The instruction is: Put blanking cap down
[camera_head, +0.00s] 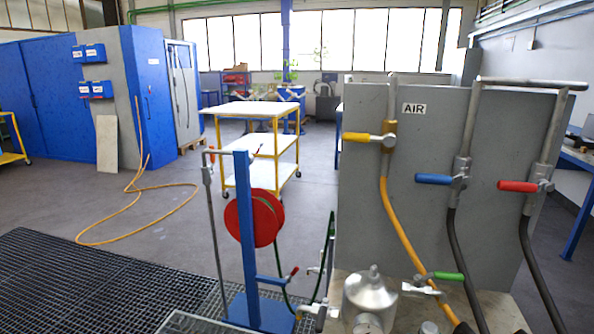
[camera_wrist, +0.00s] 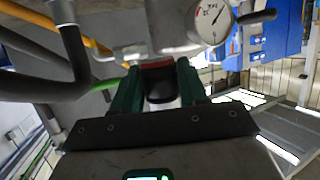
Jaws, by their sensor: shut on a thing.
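In the wrist view my gripper (camera_wrist: 159,72) has its two green fingers closed on a dark round piece with a reddish band, which I take to be the blanking cap (camera_wrist: 160,88). A grey metal body with a round dial gauge (camera_wrist: 209,22) is just beyond the cap. I cannot tell whether the cap touches that body. In the head view a shiny metal vessel (camera_head: 370,298) with a domed, knobbed top stands at the bottom, right of centre. My gripper and the cap do not show in the head view.
A grey panel (camera_head: 440,180) marked AIR carries yellow, blue and red valve handles with hoses. A green-handled valve (camera_head: 447,276) is right of the vessel. A blue post (camera_head: 246,235) with a red reel stands left. Dark hoses (camera_wrist: 75,60) are close to my gripper.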

